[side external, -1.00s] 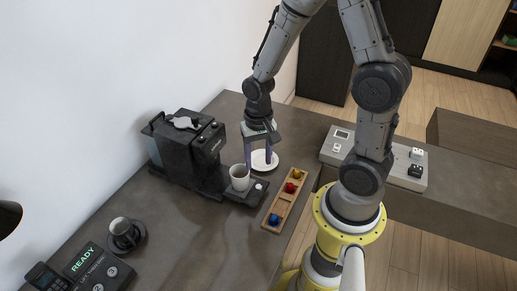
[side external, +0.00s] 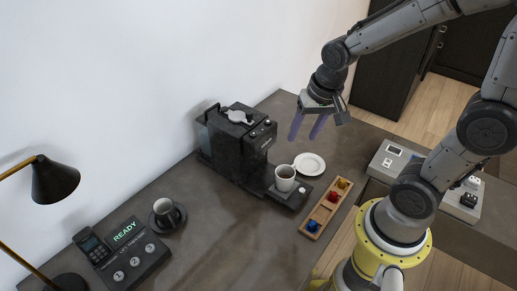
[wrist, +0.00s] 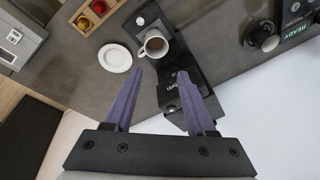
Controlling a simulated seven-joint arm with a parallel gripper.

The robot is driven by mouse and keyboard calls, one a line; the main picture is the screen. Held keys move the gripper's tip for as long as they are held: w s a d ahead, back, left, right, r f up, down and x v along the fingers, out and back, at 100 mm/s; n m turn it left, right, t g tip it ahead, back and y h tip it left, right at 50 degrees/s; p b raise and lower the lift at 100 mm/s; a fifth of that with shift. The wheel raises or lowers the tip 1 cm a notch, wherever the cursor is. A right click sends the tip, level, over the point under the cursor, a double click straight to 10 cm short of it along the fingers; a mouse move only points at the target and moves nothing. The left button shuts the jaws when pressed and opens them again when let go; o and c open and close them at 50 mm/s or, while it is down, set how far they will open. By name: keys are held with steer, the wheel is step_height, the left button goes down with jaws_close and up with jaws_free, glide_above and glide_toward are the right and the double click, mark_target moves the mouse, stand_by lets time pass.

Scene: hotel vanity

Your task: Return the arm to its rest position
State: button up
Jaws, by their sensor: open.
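My gripper (side external: 308,127) is open and empty, raised above the counter behind the white saucer. Its two purple fingers also show spread apart in the wrist view (wrist: 163,95), with nothing between them. My arm reaches from the yellow base at the right, bent high over the work. A white cup (side external: 285,178) with dark contents stands on the drip tray of the black coffee machine (side external: 236,140). A white saucer (side external: 309,164) lies bare on the counter beside it.
A wooden tray (side external: 319,221) holds red, blue and yellow pieces. A grey switch box (side external: 393,158) is at right.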

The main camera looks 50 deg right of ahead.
steer(key=s+a+r+n+t, duration=0.2)
steer(key=s+a+r+n, duration=0.1)
steer(key=s+r+n, duration=0.4)
steer(key=shift+s+r+n+t, duration=0.4)
steer(key=shift+s+r, duration=0.65)
steer(key=shift+s, duration=0.85)
